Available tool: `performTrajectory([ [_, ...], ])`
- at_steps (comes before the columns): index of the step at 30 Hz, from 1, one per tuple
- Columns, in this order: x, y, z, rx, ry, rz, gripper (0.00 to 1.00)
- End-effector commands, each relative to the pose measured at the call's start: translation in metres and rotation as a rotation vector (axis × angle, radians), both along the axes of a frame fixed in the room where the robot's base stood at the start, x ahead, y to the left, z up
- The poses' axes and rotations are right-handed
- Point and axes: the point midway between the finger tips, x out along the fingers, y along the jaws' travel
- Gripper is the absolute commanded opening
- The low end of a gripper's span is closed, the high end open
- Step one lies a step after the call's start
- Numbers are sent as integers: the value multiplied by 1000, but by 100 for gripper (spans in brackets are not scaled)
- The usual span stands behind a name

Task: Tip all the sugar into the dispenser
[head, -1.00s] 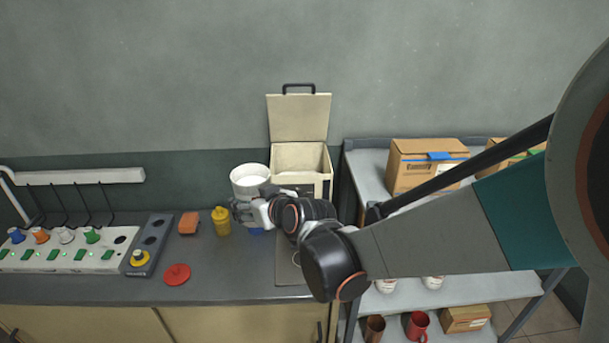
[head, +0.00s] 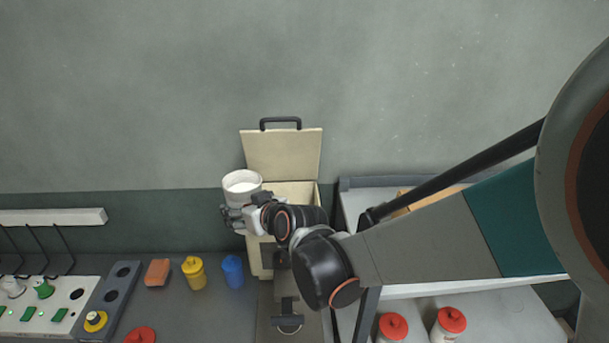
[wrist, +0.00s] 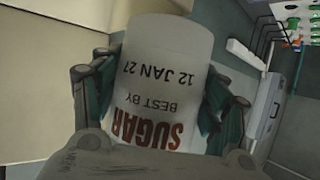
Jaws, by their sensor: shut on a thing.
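My gripper (head: 244,216) is shut around a white sugar tub (head: 239,196), which is held upright above the counter. In the head view the tub is open at the top and white sugar (head: 242,181) shows inside. In the wrist view the tub (wrist: 155,100) fills the middle between the fingers, with "SUGAR" and a best-by date printed on it. The cream dispenser (head: 253,250) stands just right of and behind the tub, its lid (head: 282,155) raised. My gripper and arm hide much of its front and part of its opening.
A yellow container (head: 194,272), a blue cup (head: 232,271) and an orange block (head: 157,272) stand on the counter left of the dispenser. A red lid (head: 140,336) lies near the front. A shelf with red-lidded tubs (head: 450,322) is at right.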

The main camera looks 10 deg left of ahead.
Motion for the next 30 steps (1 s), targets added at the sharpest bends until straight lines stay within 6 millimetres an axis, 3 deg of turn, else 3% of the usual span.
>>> performTrajectory([
  [8, 4, -3, 9, 77, 129, -4, 28],
  [18, 17, -10, 15, 267, 455, -2, 28],
  [30, 16, -10, 13, 268, 459, -2, 28],
])
